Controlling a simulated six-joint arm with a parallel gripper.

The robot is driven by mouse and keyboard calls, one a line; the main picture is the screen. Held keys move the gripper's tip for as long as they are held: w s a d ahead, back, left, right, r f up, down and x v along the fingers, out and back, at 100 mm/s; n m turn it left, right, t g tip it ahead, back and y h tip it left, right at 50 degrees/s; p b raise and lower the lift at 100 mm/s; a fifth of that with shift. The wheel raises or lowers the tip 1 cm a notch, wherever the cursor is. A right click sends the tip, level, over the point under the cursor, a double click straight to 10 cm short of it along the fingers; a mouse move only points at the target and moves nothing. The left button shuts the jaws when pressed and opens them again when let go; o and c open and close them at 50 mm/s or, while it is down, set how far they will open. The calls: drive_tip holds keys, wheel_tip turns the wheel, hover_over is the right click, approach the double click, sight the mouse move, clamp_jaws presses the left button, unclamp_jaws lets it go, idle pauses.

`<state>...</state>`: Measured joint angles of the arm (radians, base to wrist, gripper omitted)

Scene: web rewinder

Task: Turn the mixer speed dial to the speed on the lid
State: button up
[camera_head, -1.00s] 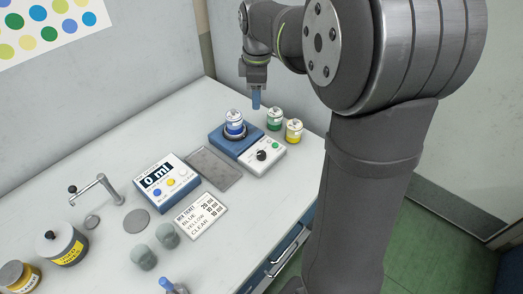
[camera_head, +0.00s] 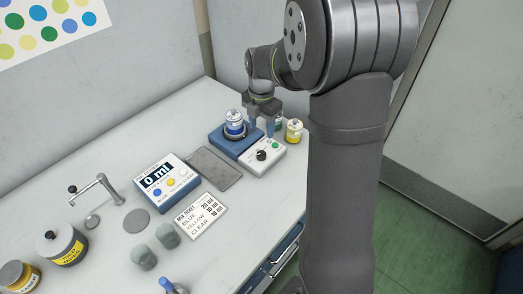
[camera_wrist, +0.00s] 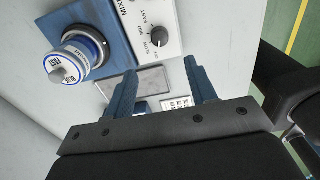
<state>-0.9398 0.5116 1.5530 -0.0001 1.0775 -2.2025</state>
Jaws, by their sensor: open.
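The mixer (camera_head: 224,145) has a blue base and a white control panel (camera_head: 256,164). A blue-labelled jar (camera_head: 234,126) stands upright on the mixer. My gripper (camera_head: 262,123) is open and empty, above the mixer's far side, apart from the dial. In the wrist view the dial lies beyond my blue fingertips (camera_wrist: 161,67).
A yellow jar (camera_head: 294,131) stands right of the mixer. A grey tray (camera_head: 214,169), a dispenser reading 0 ml (camera_head: 165,180) and a mix ticket (camera_head: 201,215) lie to the left and front.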

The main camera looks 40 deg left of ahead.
sight(261, 153)
wheel_tip(261, 153, down, 12)
drive_tip(key=shift+r, duration=0.25)
drive_tip(key=c, duration=1)
drive_tip(key=shift+o, duration=0.2)
